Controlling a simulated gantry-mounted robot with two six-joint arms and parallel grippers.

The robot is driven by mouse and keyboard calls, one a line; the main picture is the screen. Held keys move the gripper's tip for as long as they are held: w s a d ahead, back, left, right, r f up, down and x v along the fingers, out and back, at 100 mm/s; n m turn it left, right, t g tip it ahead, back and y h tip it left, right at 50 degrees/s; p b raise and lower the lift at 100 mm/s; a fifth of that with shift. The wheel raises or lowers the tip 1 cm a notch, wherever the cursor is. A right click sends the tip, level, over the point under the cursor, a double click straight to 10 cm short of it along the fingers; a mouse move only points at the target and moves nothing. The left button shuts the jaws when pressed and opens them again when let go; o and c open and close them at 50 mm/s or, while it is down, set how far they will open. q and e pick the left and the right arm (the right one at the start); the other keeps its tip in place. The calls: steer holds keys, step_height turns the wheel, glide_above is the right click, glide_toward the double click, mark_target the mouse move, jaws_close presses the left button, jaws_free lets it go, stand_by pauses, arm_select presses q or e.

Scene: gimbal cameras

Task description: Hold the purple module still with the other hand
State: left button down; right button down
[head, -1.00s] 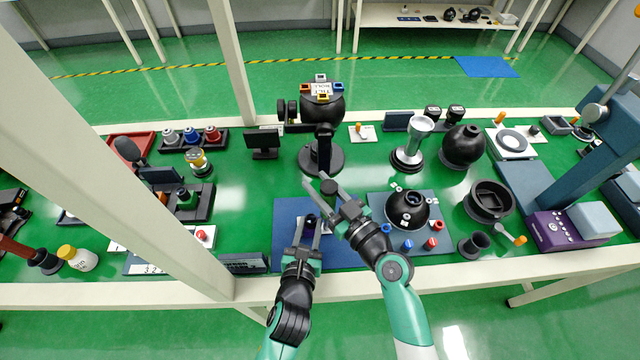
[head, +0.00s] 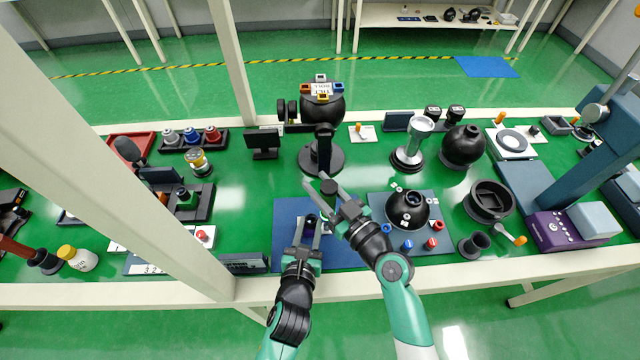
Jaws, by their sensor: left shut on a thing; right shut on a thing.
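The purple module (head: 311,221) is small and dark and shows between the fingers of my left gripper (head: 309,224), over the blue mat (head: 284,215). My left gripper is shut on it; the fingers hide much of its sides. My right gripper (head: 318,186) reaches in from the right, with its fingers crossing just above and beyond the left fingertips. It is shut on a small dark part (head: 328,187), mostly hidden by the fingers. I cannot tell whether this part touches the module.
A black ball on a stand (head: 322,105) stands behind the grippers. A black dome (head: 408,208) with small coloured parts sits on a blue-grey mat to the right. A dark box (head: 245,263) lies at the front left. The blue mat is otherwise bare.

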steer(key=shift+r, duration=2.95)
arm_select(q)
steer(key=shift+c, duration=2.3)
jaws_free()
steer(key=v, duration=1.2)
steer(key=shift+r, duration=0.1)
